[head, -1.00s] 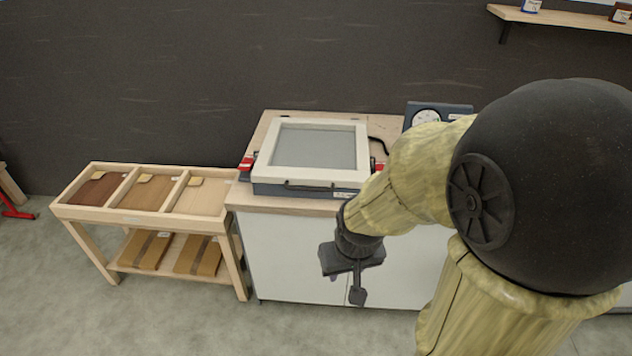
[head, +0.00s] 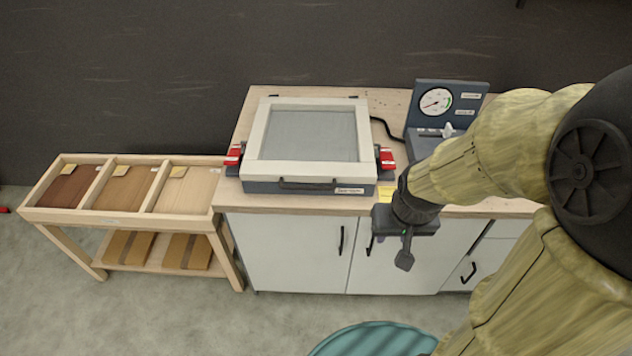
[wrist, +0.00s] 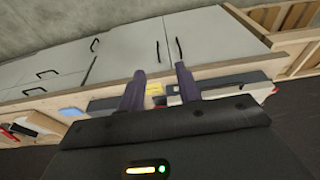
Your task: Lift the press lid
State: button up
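The press (head: 310,146) sits on a wooden-topped cabinet, its lid down flat on a dark blue base. The lid has a cream frame (head: 254,150) around a grey panel, with a black bar handle (head: 308,184) at the front edge. Red clamps stand at its left (head: 233,155) and right (head: 386,158) sides. My gripper (head: 390,246) is right of the handle, in front of the cabinet's front edge, apart from the press. In the wrist view the two fingers (wrist: 160,76) are spread with nothing held; part of the press (wrist: 232,82) shows beyond them.
A gauge box (head: 437,110) stands right of the press, with a black cable behind. A yellow note (head: 386,194) lies near the counter edge. A wooden rack (head: 130,217) with sorted boards stands left. A teal round object (head: 375,338) is on the floor in front.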

jog(key=shift+s, duration=0.1)
jog(key=n+t+y+b, duration=1)
jog(key=n+b, duration=0.8)
jog(key=n, duration=0.7)
send_near(311, 189)
jog(key=shift+g+y, duration=0.4)
jog(key=shift+y, duration=0.3)
jog(key=x, duration=0.7)
jog(key=p+x, duration=0.1)
jog(key=x, duration=0.3)
jog(key=shift+w+d+f, duration=0.2)
jog(key=shift+w, duration=0.15)
grip_shut()
